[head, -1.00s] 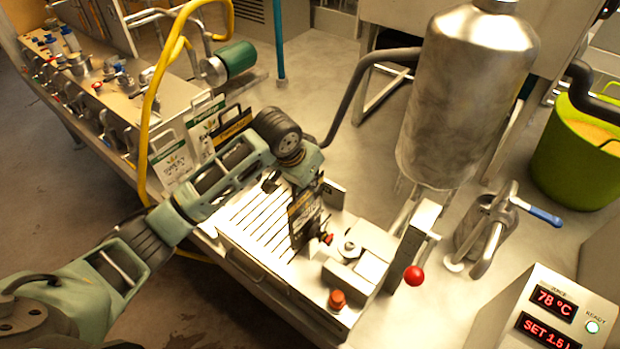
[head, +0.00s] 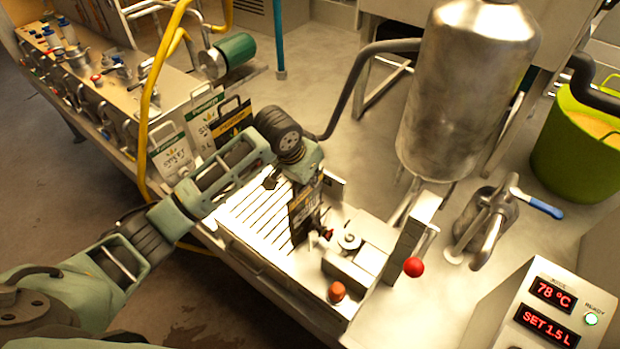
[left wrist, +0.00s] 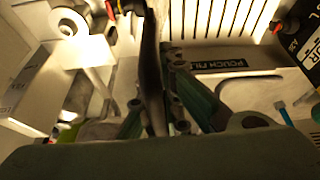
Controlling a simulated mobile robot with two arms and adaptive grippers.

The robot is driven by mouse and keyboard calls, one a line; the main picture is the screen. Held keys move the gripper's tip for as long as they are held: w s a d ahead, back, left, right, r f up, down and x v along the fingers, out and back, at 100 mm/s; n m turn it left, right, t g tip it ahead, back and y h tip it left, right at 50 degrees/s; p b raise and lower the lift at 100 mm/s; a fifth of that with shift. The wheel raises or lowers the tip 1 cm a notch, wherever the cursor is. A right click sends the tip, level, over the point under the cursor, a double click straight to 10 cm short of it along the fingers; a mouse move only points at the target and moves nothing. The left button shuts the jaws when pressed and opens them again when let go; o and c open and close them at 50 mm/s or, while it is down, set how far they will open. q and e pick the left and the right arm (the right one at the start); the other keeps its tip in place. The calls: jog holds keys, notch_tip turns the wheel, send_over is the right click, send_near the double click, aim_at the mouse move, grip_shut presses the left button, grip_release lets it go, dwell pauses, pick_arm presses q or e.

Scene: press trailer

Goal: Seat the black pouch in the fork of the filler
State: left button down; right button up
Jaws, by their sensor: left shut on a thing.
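The black pouch (head: 303,214) hangs upright above the slotted tray of the filler (head: 262,212). My left gripper (head: 305,182) is shut on its top edge. A red-tipped spout (head: 327,234) points from the pouch toward the round metal fitting (head: 349,241) of the filler. I cannot tell whether the spout is in the fork, which is not clearly visible. In the left wrist view the pouch (left wrist: 151,65) shows edge-on between the fingers of the left gripper (left wrist: 160,112), with the filler's label plate (left wrist: 222,66) beyond. The right gripper is not in view.
Other pouches, white (head: 172,153) and black-yellow (head: 235,124), stand behind my left arm. A yellow hose (head: 150,110) rises beside them. An orange button (head: 337,291), a red-ball lever (head: 414,267) and a steel tank (head: 465,95) stand to the right.

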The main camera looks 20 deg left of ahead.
pick_arm(q)
jog(key=shift+f, duration=0.55)
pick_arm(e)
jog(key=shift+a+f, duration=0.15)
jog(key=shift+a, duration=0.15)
pick_arm(q)
jog(key=c, duration=1.9)
grip_release()
jog(key=shift+o, duration=0.2)
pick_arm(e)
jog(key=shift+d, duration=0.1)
